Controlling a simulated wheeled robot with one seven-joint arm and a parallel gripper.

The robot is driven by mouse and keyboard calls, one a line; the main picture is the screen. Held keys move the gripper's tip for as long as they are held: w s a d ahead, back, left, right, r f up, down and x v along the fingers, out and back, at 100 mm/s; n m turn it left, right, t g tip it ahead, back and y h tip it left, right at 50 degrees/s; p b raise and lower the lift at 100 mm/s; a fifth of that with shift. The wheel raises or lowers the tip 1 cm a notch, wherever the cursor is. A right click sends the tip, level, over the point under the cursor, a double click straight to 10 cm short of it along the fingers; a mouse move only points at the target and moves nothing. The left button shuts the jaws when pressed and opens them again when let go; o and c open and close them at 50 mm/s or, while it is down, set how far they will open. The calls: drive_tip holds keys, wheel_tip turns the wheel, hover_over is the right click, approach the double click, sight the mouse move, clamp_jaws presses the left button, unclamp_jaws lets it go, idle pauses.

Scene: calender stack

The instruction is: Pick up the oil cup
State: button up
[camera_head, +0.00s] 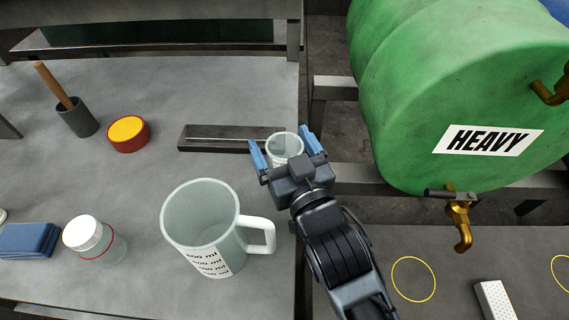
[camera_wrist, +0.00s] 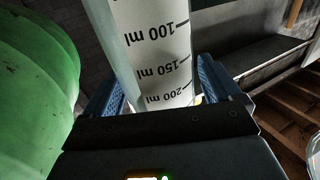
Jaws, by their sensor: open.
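A small pale cup with a measuring scale, which looks like the oil cup (camera_head: 284,146), stands near the right edge of the grey table. My gripper (camera_head: 283,152) is open, with one blue finger on each side of this cup. In the wrist view the cup (camera_wrist: 150,45) fills the space between the fingers (camera_wrist: 160,88) and shows marks of 100, 150 and 200 ml. I cannot tell whether either finger touches it. The gripper body hides its lower part.
A large measuring jug (camera_head: 205,225) with a handle stands close to the left of my arm. A dark flat tray (camera_head: 215,138) lies behind it. A green drum (camera_head: 440,100) marked HEAVY, with a brass tap (camera_head: 460,220), stands to the right. A white-lidded jar (camera_head: 95,240) is at the left.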

drive_tip(key=shift+w+a, duration=0.2)
drive_tip(key=shift+w, duration=0.2)
